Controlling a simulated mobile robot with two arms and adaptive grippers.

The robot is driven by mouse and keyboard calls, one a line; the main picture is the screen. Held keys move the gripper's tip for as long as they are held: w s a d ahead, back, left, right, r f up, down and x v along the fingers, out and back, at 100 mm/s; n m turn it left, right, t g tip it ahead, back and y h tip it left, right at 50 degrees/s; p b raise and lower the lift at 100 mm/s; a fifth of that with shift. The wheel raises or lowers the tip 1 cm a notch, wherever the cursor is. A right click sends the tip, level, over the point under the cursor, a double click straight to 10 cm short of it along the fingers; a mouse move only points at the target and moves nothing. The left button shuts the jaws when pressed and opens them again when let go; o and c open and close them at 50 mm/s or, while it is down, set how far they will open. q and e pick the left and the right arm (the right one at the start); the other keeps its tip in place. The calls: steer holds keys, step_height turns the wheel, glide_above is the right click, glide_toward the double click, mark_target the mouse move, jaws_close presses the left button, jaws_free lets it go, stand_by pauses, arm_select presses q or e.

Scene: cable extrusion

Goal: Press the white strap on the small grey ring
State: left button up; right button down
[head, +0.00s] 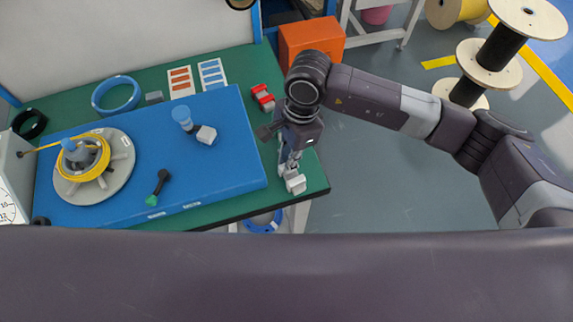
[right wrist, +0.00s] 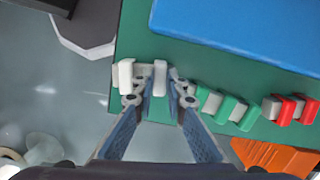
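Two small white straps lie at the front right corner of the green table, one on the left (right wrist: 126,76) and one on the right (right wrist: 160,78) in the right wrist view. White also shows under my right gripper in the head view (head: 296,183). My right gripper (head: 290,162) points down. In the right wrist view its fingertips (right wrist: 161,88) stand close on both sides of the right-hand white strap; whether they touch it is unclear. A round grey base (head: 118,186) with spokes carries a yellow coil on the blue mat. My left gripper is not in view.
Green straps (right wrist: 232,110) and red straps (right wrist: 290,108) stand in line with the white ones. An orange box (head: 310,42) is behind my right arm. The blue mat (head: 225,160) also holds a blue-capped part (head: 182,115) and a green-tipped tool (head: 160,186).

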step_height(320, 180, up, 8)
steer(key=p, duration=0.3)
stand_by(0.7)
